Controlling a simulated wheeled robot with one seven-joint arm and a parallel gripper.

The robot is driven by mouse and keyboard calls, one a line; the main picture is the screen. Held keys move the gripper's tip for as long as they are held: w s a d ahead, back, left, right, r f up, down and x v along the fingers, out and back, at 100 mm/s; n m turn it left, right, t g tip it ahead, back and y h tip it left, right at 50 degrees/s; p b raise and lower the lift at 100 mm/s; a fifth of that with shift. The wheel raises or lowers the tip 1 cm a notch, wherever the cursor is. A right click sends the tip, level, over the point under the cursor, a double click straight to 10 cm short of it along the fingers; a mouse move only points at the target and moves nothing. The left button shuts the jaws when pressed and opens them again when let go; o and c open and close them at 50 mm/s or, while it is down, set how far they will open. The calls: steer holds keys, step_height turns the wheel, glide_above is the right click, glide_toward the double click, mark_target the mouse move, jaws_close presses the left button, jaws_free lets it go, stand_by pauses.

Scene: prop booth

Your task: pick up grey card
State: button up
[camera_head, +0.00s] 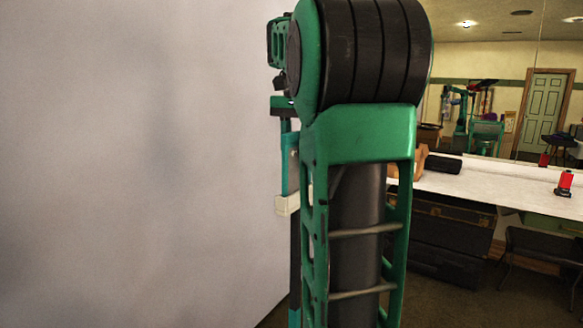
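No grey card can be made out in the head view. My green and black arm fills the middle of the view and hides much of what lies behind it. Just left of the arm, a narrow teal part with a pale block (287,205) shows; it may belong to my gripper, but its fingers cannot be made out. Whether it is open or holds anything is hidden.
A large plain pale panel (130,160) covers the left side. At right, a white-topped table (485,191) bears a red object (564,183) and a dark rounded object (443,164). A dark trunk (440,235) stands below. A mirror behind reflects a door (546,110).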

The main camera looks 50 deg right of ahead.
jaws_close()
steer(key=shift+r, duration=0.25)
